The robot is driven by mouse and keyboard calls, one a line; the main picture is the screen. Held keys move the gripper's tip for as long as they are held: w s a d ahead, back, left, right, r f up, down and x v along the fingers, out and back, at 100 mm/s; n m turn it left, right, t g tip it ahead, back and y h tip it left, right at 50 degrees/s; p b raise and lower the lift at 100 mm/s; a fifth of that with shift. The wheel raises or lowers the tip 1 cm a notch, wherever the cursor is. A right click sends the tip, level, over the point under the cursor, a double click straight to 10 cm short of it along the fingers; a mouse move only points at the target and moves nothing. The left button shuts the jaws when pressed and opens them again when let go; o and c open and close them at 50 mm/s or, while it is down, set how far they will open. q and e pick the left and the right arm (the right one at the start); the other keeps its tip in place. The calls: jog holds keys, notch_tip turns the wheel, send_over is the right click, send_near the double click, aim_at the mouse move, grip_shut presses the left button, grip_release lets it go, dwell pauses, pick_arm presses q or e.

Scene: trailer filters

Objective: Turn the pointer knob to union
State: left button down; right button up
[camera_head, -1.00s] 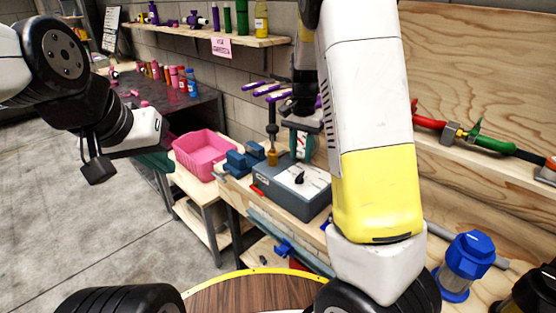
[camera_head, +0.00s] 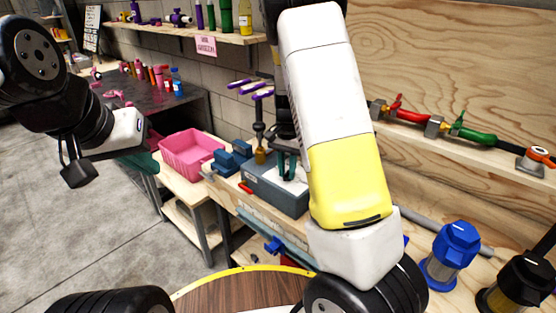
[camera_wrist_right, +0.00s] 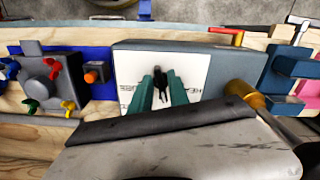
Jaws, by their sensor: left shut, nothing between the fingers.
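The black pointer knob (camera_wrist_right: 160,84) stands on a white lettered plate (camera_wrist_right: 190,68) on top of a grey box (camera_head: 270,190). The lettering is too small and partly covered to read. My right gripper (camera_wrist_right: 161,82) is over the plate, its two teal fingers apart on either side of the knob, with a slight gap visible. In the head view the right gripper (camera_head: 288,165) reaches down to the box and hides the knob. My left gripper (camera_head: 147,158) is shut and empty at the left, away from the box, near the pink bin.
A pink bin (camera_head: 192,152) and a blue vise (camera_head: 232,158) stand left of the box. A brass-coloured cylinder (camera_wrist_right: 244,95) is close beside the box. A grey block with coloured levers (camera_wrist_right: 48,78) is on its other side. A blue-capped filter (camera_head: 452,250) stands at the right.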

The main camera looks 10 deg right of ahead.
grip_shut()
jog(key=m, duration=0.3)
jog(key=shift+w+a, duration=0.1)
jog(key=shift+o, duration=1.8)
grip_release()
jog(key=shift+r, duration=0.1)
